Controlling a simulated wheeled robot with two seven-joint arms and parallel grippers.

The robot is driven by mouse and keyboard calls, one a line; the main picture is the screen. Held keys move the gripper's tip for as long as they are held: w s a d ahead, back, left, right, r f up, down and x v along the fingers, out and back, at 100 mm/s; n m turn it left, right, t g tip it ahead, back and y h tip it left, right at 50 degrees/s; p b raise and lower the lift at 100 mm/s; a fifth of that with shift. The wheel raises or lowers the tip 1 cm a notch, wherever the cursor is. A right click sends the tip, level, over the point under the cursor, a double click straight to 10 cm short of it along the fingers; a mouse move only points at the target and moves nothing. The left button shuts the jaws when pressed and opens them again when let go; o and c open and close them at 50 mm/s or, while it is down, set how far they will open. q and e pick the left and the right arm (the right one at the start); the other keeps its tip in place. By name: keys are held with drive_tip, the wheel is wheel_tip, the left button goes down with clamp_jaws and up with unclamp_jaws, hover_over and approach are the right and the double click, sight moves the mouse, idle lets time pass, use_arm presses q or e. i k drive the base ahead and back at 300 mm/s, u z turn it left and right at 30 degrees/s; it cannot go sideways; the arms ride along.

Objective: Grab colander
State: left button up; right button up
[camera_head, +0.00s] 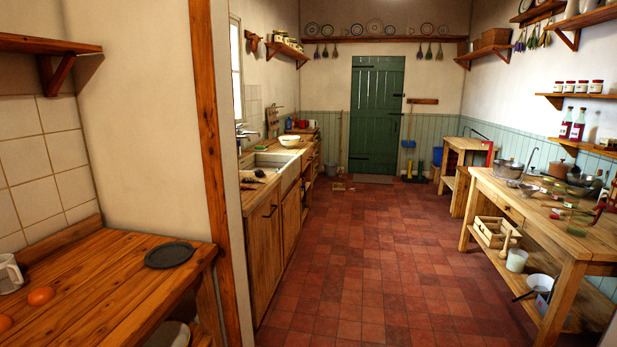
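I cannot clearly pick out a colander. Several pots and bowls stand on the wooden table at the right, among them a grey metal pot (508,169) near its far left end. A dark, shallow round vessel (580,186) sits farther right. They are too small to tell whether any has holes. A pale bowl (290,141) stands on the left counter beyond the sink. Neither of my grippers is in view.
The red tiled floor (365,270) is open between the left counter (262,196) and the right table (545,215). A near wooden worktop (110,270) and a wooden post (208,150) stand at the left. A green door (377,115) is at the back.

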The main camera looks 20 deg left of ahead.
sight(289, 143)
drive_tip(key=z, duration=0.05)
drive_tip(key=i, duration=1.05)
drive_tip(key=u, duration=0.75)
drive_tip(key=i, duration=0.75)
drive_tip(key=u, duration=0.45)
